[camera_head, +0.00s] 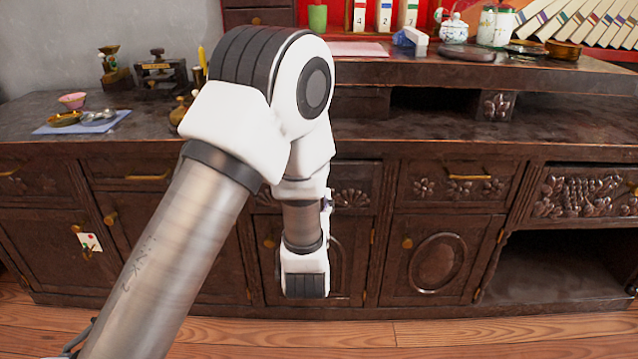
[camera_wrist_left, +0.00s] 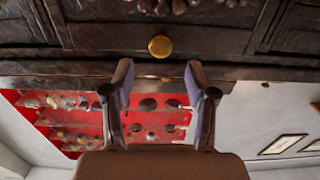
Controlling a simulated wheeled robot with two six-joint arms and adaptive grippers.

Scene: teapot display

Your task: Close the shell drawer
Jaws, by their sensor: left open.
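The drawer front with fan-shaped, shell-like carving (camera_head: 352,197) is in the middle of the dark cabinet in the head view, partly hidden behind my left arm. I cannot tell there how far it stands out. In the left wrist view, which looks upside down, a round gold knob (camera_wrist_left: 160,46) shows on dark wood, with part of a carving (camera_wrist_left: 178,6) at the top edge. My left gripper (camera_wrist_left: 160,82) is open and empty, its fingers apart below the knob in that picture and not around it. In the head view its fingers are hidden behind my arm. My right gripper is in neither view.
The dark cabinet (camera_head: 436,262) has several other drawers and doors, and an open bay (camera_head: 540,268) at right. Its top carries a pink cup (camera_head: 72,100) on a blue cloth at left, and teapots and jars (camera_head: 454,29) at back right. The wooden floor (camera_head: 450,335) in front is clear.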

